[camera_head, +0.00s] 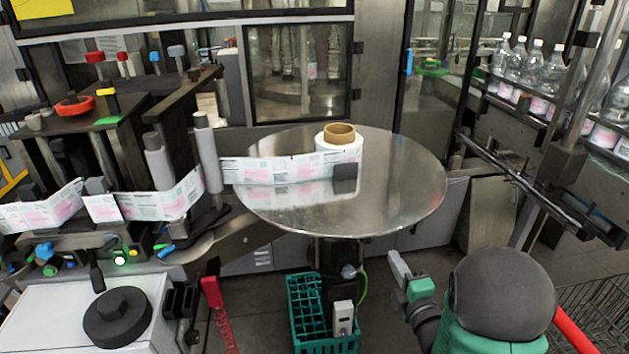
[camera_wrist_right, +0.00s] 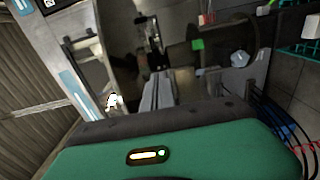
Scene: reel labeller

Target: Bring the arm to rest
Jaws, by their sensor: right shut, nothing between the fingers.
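My right gripper (camera_head: 396,262) is in the lower right of the head view, in front of and below the round metal reel table (camera_head: 400,200). Its grey fingers are together with nothing between them, and it touches nothing that I can see. My right arm, green and dark grey, is bent at the lower right. In the right wrist view, the grey fingers (camera_wrist_right: 158,92) stand beyond the green wrist housing. My left gripper is not in view.
A label reel (camera_head: 340,150) stands on the reel table, its label web (camera_head: 270,170) running left through rollers. A green crate (camera_head: 300,318) is below. Bottles (camera_head: 535,65) line a conveyor at right. A wire basket (camera_head: 600,305) is at the lower right. A white cabinet (camera_head: 50,320) is at lower left.

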